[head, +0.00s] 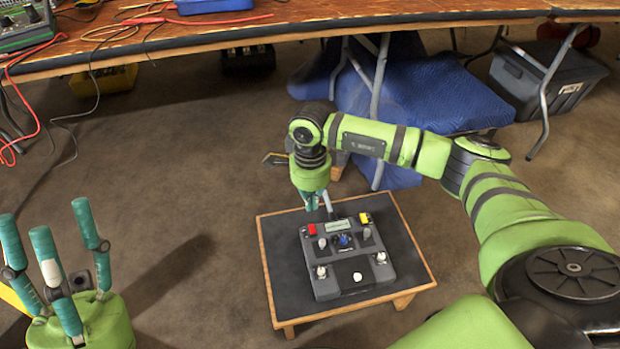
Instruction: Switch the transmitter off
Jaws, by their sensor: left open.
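The transmitter (320,287) is a dark grey box lying face up on a small low table (408,268) with a dark top and wooden rim. Its face has a small screen (337,226), a red button (311,230), a yellow button (365,218), a blue knob (344,241), several small sticks or switches and a white button (357,276). My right gripper (319,205) points down at the transmitter's far edge, beside a grey rod there. Its fingers are mostly hidden, so I cannot tell contact. My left gripper (50,240) is open and empty, fingers up, at lower left.
A long wooden workbench (300,22) with cables and a blue tray (214,5) runs along the back. Blue padded blankets (430,95) and a grey bin (550,75) lie under it. The brown floor left of the small table is clear.

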